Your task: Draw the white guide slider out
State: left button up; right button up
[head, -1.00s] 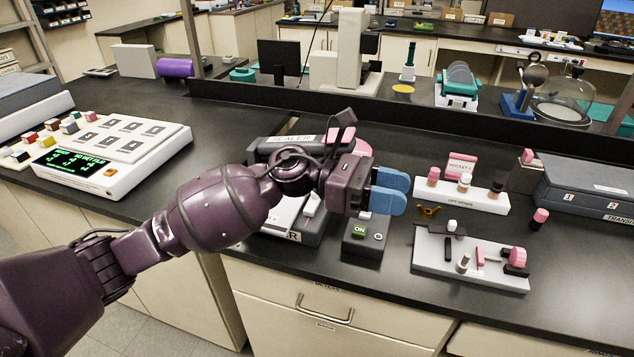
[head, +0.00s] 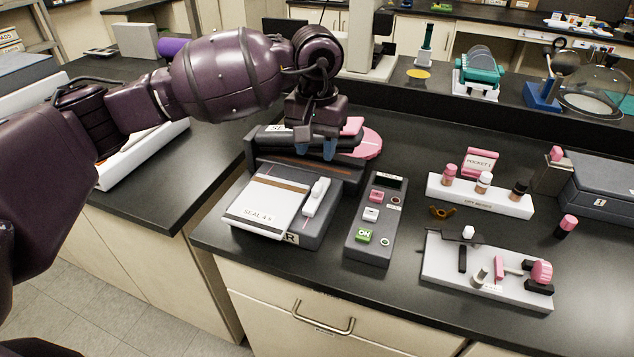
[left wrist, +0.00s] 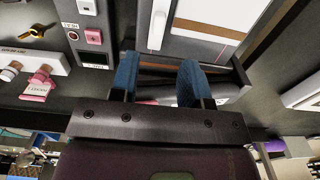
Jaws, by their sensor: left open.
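The white guide slider (head: 316,197) is a narrow white piece on the right part of the dark sealer base (head: 322,228), beside a white plate marked SEAL (head: 268,207). It also shows in the left wrist view (left wrist: 158,26), ahead of the fingers. My left gripper (head: 315,150) points down over the sealer's back bar, behind the slider as the head view sees it. Its blue fingers are apart with nothing between them, also in the left wrist view (left wrist: 158,68). The fingers do not touch the slider. My right gripper is not in view.
A control box (head: 375,220) with a green ON button stands right of the sealer. A pink disc (head: 371,143) is behind it. Further right are a white bottle rack (head: 480,201) and a white fixture plate (head: 460,280).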

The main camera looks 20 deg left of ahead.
aim_at(316, 187)
pick_arm(q)
notch_tip(316, 187, down, 10)
jog(key=shift+r, duration=0.25)
dwell(0.3)
grip_shut()
